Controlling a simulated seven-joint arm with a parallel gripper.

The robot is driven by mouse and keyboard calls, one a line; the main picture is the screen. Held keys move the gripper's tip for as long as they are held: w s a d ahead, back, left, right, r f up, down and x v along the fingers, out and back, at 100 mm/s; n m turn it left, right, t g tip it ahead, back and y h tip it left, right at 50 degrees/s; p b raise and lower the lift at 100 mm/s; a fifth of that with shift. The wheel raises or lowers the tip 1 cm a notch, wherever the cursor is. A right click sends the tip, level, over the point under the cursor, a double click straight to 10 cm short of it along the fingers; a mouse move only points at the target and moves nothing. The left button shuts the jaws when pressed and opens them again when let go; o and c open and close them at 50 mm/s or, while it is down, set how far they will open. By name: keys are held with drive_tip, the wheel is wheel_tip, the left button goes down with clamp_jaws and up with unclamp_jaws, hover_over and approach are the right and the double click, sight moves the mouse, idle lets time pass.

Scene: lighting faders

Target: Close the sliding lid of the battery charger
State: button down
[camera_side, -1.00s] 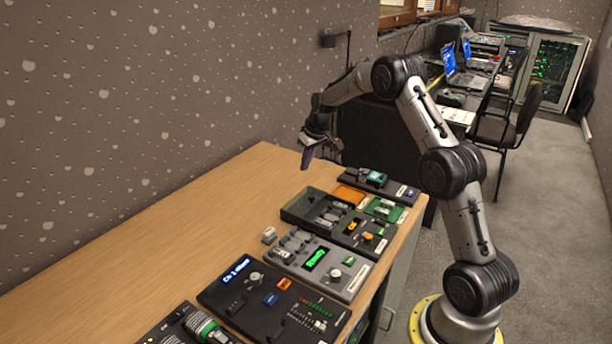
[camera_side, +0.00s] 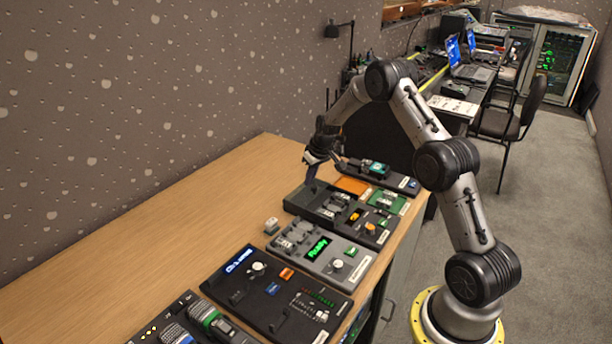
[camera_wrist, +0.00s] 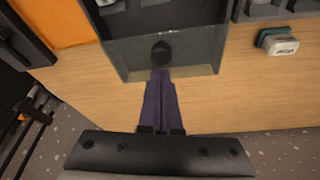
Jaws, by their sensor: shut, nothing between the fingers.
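The battery charger (camera_side: 295,201) is a dark grey box on the wooden table, with cells in its open bay. In the wrist view its sliding lid (camera_wrist: 194,48) is a smoky grey panel with a round dark knob (camera_wrist: 161,52). The lid covers the near end of the charger, and pale cells show uncovered beyond it. My gripper (camera_side: 312,184) points down at the charger's wall-side end. In the wrist view my gripper (camera_wrist: 160,76) is shut and empty, its fingertips just on the near side of the knob. I cannot tell whether they touch it.
An orange panel (camera_wrist: 52,22) lies beside the charger. On the other side a small loose block (camera_side: 271,226) sits on the table near a grey unit with a green display (camera_side: 318,249). More consoles line the table's front. The table's wall side is clear (camera_side: 170,235).

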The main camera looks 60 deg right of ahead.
drive_tip(key=shift+s, duration=0.15)
hover_over(339, 210)
drive_tip(key=shift+w, duration=0.35)
drive_tip(key=shift+s, duration=0.35)
drive_tip(key=shift+f, duration=0.1)
